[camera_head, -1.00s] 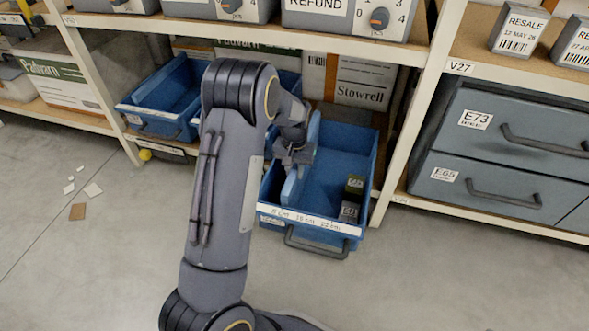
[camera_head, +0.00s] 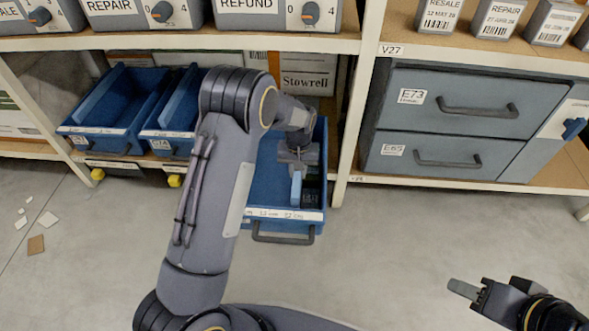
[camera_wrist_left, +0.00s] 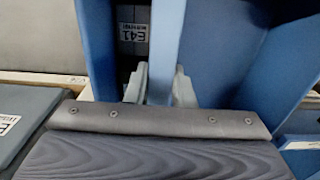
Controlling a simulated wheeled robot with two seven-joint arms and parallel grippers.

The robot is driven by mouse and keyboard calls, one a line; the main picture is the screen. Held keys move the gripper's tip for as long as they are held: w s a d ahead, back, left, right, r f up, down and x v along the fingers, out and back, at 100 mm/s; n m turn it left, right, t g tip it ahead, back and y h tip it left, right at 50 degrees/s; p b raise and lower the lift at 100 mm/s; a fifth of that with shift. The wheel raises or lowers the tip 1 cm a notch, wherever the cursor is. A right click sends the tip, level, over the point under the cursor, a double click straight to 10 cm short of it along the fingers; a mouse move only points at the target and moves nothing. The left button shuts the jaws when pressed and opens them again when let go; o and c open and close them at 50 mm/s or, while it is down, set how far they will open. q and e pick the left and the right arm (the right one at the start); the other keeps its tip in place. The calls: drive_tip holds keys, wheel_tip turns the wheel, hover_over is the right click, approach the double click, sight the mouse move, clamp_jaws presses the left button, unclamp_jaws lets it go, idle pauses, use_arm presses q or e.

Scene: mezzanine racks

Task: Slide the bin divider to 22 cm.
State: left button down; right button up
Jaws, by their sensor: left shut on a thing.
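The blue bin (camera_head: 265,180) is pulled out from the lower shelf. A scale strip (camera_head: 262,212) runs along its front rim; its numbers are hard to read now. The blue divider (camera_head: 296,188) stands in the bin's right part, its front end near the strip's right-hand mark. My left gripper (camera_head: 298,160) is shut on the divider's top edge; the wrist view shows the divider (camera_wrist_left: 167,45) between its two fingers (camera_wrist_left: 160,85). My right gripper (camera_head: 470,290) is at the lower right, away from the bin; its jaw opening is unclear.
Small dark boxes (camera_head: 311,190) lie in the narrow space right of the divider; one labelled E41 (camera_wrist_left: 133,35) shows in the wrist view. The shelf post (camera_head: 352,120) stands close to the bin's right. Two more blue bins (camera_head: 105,130) are at left.

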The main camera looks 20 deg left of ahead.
use_arm(q)
drive_tip(key=c, duration=1.2)
unclamp_jaws()
drive_tip(key=shift+d, duration=0.3)
drive_tip(key=shift+c, duration=0.2)
drive_tip(key=shift+r+p, duration=1.4)
drive_tip(key=shift+r, duration=2.55)
drive_tip(key=s+a+r+t+h, duration=0.1)
drive_tip(key=s+a+r+h, duration=0.1)
drive_tip(key=s+r, duration=0.6)
drive_tip(key=s+a+r+t+h, duration=0.2)
drive_tip(key=s+a+r, duration=0.1)
drive_tip(key=s+r, duration=0.5)
drive_tip(key=s+d+r+m+t, duration=0.1)
drive_tip(key=s, duration=0.7)
drive_tip(key=s+d+r+t, duration=0.1)
drive_tip(key=s+t, duration=0.1)
drive_tip(key=s, duration=0.7)
wheel_tip(320, 180, up, 29)
drive_tip(key=p, duration=2.9)
drive_tip(key=shift+w+d+f, duration=0.15)
drive_tip(key=shift+w, duration=0.2)
